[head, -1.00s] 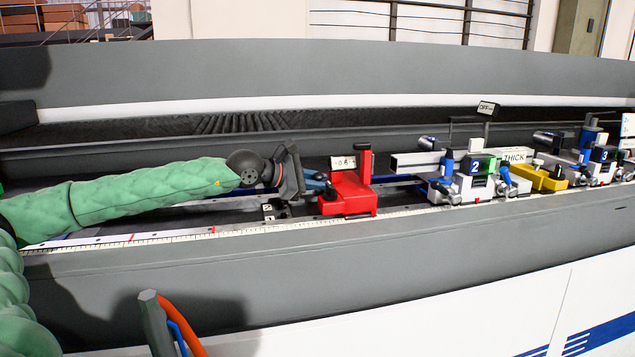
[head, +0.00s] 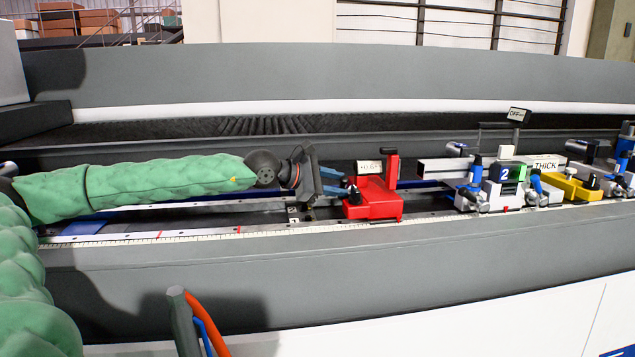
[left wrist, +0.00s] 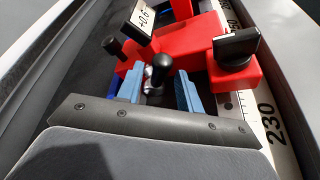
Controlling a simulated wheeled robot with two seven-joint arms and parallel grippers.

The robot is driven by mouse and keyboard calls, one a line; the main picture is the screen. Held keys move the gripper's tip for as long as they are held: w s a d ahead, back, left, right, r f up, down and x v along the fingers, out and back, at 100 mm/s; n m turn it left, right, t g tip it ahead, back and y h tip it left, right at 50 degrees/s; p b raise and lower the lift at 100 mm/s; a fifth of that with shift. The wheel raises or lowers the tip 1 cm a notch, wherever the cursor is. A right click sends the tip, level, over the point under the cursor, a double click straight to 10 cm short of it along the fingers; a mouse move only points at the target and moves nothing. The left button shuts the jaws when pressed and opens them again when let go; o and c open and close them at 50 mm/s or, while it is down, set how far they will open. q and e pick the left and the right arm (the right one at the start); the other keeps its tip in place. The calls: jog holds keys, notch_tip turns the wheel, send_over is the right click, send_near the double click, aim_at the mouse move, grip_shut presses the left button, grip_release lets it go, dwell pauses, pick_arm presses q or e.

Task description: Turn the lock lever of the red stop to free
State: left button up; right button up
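The red stop (head: 372,200) sits on the rail, with a small display (head: 368,167) and a red upright. My left gripper (head: 346,182) is just left of it, its two blue fingers pointing at its near-left side. In the left wrist view the red stop (left wrist: 190,45) lies ahead. A black-knobbed lever (left wrist: 160,68) on a silver base stands between the open fingers (left wrist: 160,90), with a gap on each side of the knob. A black wing-shaped handle (left wrist: 237,45) and another black knob (left wrist: 112,46) are on the stop. My right gripper is not in view.
A scale (head: 200,236) runs along the front of the rail. Right of the red stop stand a grey unit marked 2 (head: 503,185), a THICK label (head: 546,164) and a yellow block (head: 572,188). The rail left of the stop is free apart from my arm.

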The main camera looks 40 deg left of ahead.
aim_at(340, 184)
pick_arm(q)
jog(key=shift+s+a+r, duration=0.2)
jog(key=shift+s+a, duration=0.1)
jog(key=shift+s, duration=0.3)
jog(key=shift+s+a+r, duration=0.1)
jog(key=shift+s+a, duration=0.1)
jog(key=shift+s, duration=0.15)
jog(key=shift+v, duration=0.95)
jog(key=shift+s+a+r, duration=0.2)
jog(key=shift+s+a, duration=0.1)
jog(key=shift+s, duration=0.3)
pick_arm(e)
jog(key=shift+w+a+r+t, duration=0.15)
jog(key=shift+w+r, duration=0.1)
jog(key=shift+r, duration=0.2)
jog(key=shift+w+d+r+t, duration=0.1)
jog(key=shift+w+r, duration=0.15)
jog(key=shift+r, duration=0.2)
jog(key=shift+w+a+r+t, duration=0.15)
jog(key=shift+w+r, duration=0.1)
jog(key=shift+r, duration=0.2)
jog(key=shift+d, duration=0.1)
